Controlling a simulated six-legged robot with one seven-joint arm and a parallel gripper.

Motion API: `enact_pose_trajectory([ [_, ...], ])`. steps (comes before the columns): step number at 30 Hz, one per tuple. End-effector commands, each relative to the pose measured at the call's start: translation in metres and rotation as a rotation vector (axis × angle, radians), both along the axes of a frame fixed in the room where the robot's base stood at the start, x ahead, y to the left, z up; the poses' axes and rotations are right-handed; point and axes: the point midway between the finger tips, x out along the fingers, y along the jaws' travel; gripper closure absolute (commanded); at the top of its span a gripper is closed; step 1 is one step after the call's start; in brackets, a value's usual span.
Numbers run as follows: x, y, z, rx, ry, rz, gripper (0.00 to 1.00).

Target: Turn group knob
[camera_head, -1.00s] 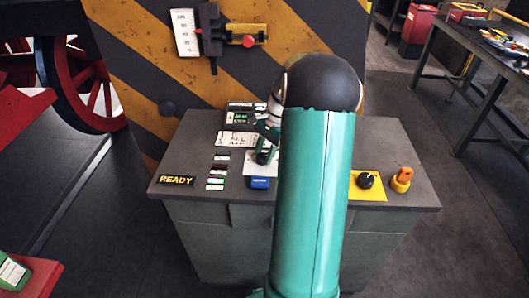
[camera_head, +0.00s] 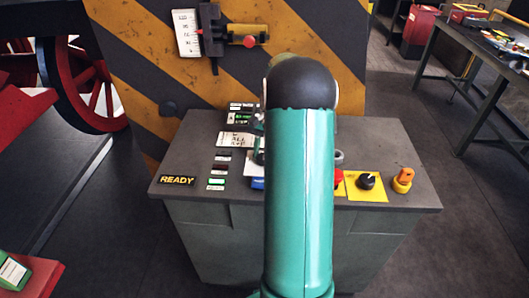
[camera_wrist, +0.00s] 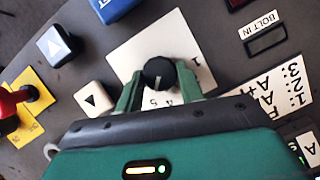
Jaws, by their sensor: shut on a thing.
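The group knob (camera_wrist: 158,71) is a small round black knob with a pale pointer line. It stands on a white plate (camera_wrist: 122,55) with printed numbers in the wrist view; 1, 4 and 5 show. My gripper (camera_wrist: 160,76) has its two green fingers closed on opposite sides of the knob. In the head view my green arm link hides the knob and nearly all of the gripper. Only a little of the white plate shows left of the arm.
In the wrist view, a blue block (camera_wrist: 113,8) and two arrow buttons lie near the plate. A striped panel (camera_head: 200,85) stands behind.

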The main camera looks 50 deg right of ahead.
Motion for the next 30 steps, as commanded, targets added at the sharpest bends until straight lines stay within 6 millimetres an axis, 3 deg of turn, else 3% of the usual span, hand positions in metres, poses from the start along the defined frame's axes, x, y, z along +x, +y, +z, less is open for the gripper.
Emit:
enact_pose_trajectory([
  [8,0.000,-0.001,0.001,-0.003,-0.002,0.000,0.85],
  [9,0.000,-0.001,0.001,-0.003,-0.002,0.000,0.59],
  [12,0.000,-0.001,0.001,-0.002,-0.002,0.000,0.41],
  [23,0.001,-0.002,0.004,-0.002,-0.002,0.000,0.41],
  [30,0.006,-0.016,0.039,-0.005,-0.004,-0.001,0.41],
])
